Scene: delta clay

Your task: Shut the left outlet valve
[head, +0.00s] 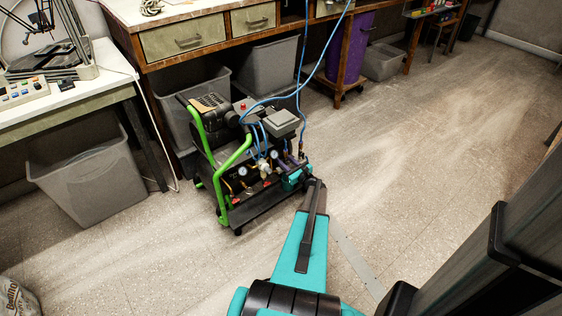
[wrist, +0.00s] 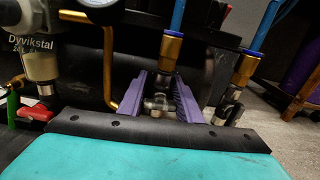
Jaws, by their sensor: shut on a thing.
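The left outlet valve (wrist: 158,102) is a small metal fitting below a brass connector (wrist: 171,50) with a blue hose, in the middle of the wrist view. My gripper (wrist: 163,88) has its purple fingers on both sides of the valve and is shut on it. How the valve's handle is turned cannot be made out between the fingers. The right outlet valve (wrist: 228,108) stands beside it, below a second brass connector and blue hose, apart from the fingers. In the head view my gripper (head: 296,177) reaches the compressor cart's (head: 262,207) right side and hides the valve.
Left of the fingers are a bent brass pipe (wrist: 108,75), a clear filter bowl (wrist: 40,67) and a red part (wrist: 36,113). Blue hoses (head: 303,60) rise from the cart. A workbench with grey bins (head: 268,68) stands behind; the floor to the right is clear.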

